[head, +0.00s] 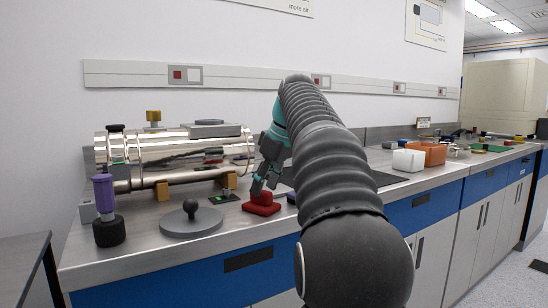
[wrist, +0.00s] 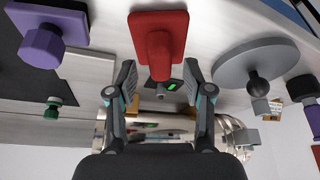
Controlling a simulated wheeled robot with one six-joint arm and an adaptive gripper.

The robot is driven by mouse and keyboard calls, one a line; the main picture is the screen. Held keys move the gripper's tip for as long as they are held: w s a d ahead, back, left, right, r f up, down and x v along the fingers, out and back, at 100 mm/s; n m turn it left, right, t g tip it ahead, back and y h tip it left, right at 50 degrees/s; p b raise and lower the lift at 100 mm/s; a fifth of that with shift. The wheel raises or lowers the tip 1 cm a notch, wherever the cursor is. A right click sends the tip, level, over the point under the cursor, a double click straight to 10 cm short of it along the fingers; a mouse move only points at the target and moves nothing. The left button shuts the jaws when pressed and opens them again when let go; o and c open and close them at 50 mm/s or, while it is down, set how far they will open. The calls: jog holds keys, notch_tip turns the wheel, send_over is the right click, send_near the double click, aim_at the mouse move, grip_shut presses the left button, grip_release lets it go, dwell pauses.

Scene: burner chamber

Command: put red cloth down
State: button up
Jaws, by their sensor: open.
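The red cloth (head: 261,204) lies on the steel bench top near the front edge, a flat red piece with a raised bunched part. In the wrist view the red cloth (wrist: 160,38) is at the top centre, just beyond the fingertips. My gripper (head: 265,183) is directly above it in the head view. In the wrist view my gripper (wrist: 160,80) is open, its two fingers apart on either side of the cloth's raised part. Whether a finger touches the cloth cannot be told.
A grey disc with a black knob (head: 191,219) lies left of the cloth. A purple-topped black piece (head: 106,210) stands further left. A shiny metal chamber (head: 180,155) lies behind. A purple block (wrist: 42,38) is beside the cloth. White (head: 408,160) and orange (head: 432,152) bins stand right.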

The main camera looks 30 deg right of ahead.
jog(key=v, duration=0.9)
jog(key=shift+r, duration=0.2)
jog(key=s+a+f+m+h, duration=0.1)
jog(key=s+a+f+m, duration=0.2)
jog(key=s+a+f, duration=0.95)
jog(key=s+f, duration=0.2)
jog(key=f, duration=0.3)
jog(key=s+a+f+m+t, duration=0.1)
jog(key=s+a+f, duration=0.2)
jog(key=s+f, duration=0.2)
jog(key=s+a+f+h, duration=0.1)
jog(key=s+a+f, duration=0.2)
jog(key=f, duration=0.8)
jog(key=shift+s+m, duration=0.4)
jog(key=shift+s, duration=0.3)
